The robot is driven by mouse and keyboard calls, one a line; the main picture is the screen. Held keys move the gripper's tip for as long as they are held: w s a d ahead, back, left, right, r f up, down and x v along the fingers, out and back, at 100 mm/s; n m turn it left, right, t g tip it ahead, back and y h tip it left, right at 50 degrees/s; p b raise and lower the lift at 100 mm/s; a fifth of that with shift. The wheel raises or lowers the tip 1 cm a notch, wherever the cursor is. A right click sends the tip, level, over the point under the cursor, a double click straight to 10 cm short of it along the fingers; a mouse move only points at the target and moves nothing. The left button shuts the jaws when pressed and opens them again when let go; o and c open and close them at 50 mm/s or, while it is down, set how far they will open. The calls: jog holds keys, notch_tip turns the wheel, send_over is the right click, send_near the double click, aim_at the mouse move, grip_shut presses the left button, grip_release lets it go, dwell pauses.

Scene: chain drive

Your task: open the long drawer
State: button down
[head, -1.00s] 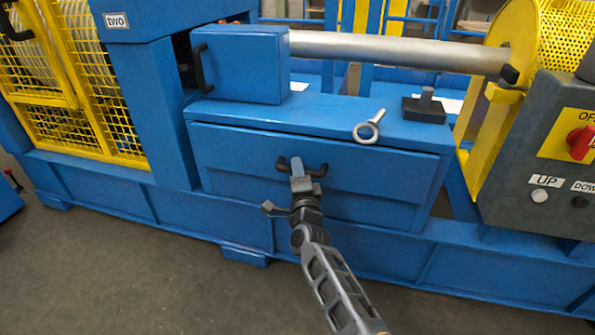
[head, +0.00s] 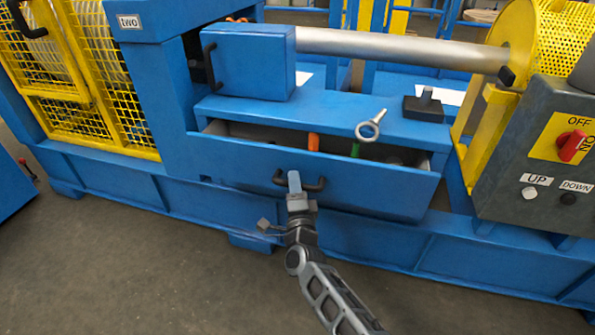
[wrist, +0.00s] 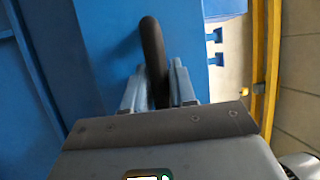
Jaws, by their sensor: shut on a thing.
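The long blue drawer (head: 365,186) sits under the bench top of the blue machine and is pulled partly out. Its inside shows as a dark gap behind the front panel, with an orange item (head: 313,141) and a green item (head: 355,149) in it. My gripper (head: 295,181) is at the drawer's black bar handle (head: 317,186), at the handle's left part. In the wrist view the two fingers (wrist: 158,88) stand on either side of the handle (wrist: 153,45), shut on it. The drawer's lower contents are hidden by its front.
A ring-ended metal bolt (head: 371,127) and a dark block with a stub (head: 424,105) lie on the bench top (head: 300,112). A control box (head: 535,150) with a red knob stands at right. The grey floor (head: 140,260) in front is clear.

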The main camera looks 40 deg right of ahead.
jog(key=shift+s+a+p, duration=0.6)
jog(key=shift+a, duration=0.25)
jog(key=shift+s+a+p, duration=0.55)
jog(key=shift+s+a, duration=0.05)
jog(key=shift+a, duration=0.2)
jog(key=c, duration=1)
grip_release()
jog(key=p+v, duration=0.2)
jog(key=v, duration=0.5)
jog(key=shift+s+a+f, duration=0.15)
jog(key=shift+s+a, duration=0.05)
jog(key=shift+s, duration=0.15)
